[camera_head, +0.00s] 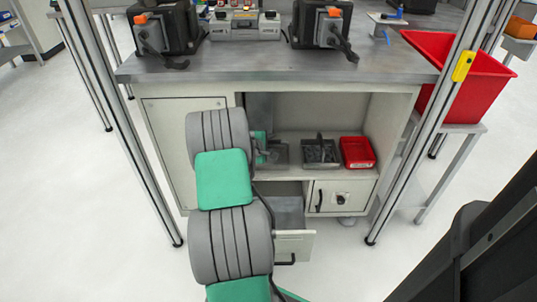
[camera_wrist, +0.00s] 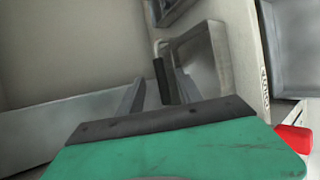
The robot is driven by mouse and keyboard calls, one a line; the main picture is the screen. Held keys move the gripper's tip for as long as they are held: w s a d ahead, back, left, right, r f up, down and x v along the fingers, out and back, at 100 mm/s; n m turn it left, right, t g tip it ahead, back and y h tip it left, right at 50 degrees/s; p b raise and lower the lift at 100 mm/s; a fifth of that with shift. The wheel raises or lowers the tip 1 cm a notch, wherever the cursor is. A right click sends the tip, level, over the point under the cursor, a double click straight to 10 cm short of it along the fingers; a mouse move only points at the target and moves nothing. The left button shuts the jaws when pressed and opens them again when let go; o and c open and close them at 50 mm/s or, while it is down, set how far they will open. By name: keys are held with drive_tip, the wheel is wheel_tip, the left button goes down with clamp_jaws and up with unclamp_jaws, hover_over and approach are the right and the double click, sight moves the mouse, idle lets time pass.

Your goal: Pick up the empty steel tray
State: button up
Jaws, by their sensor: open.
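The empty steel tray (camera_head: 279,158) sits on the cabinet shelf, at the left of the items there, partly hidden by my gripper (camera_head: 264,153). In the wrist view the tray (camera_wrist: 205,62) shows a plain, bare grey inside. Its dark handle (camera_wrist: 160,80) stands at the near side on a light metal bracket. My gripper (camera_wrist: 158,85) is open, and the handle appears between its two fingers. I cannot tell whether either finger touches it.
A second steel tray (camera_head: 331,159) with dark contents stands to the right, then a red bin (camera_head: 357,153). Below, a drawer (camera_head: 293,243) is pulled out. The cabinet wall and worktop (camera_head: 270,72) close in the shelf. Frame posts flank the cabinet.

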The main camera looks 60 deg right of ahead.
sight(272, 143)
drive_tip(key=x, duration=0.1)
drive_tip(key=b+x, duration=0.1)
drive_tip(key=x, duration=0.1)
drive_tip(key=b+x, duration=0.1)
drive_tip(key=shift+w+d+f, duration=0.15)
drive_tip(key=shift+w+f, duration=0.15)
drive_tip(key=shift+f, duration=0.1)
drive_tip(key=shift+d+f, duration=0.1)
drive_tip(key=shift+d, duration=0.2)
drive_tip(key=shift+c, duration=0.3)
clamp_jaws()
idle(0.4)
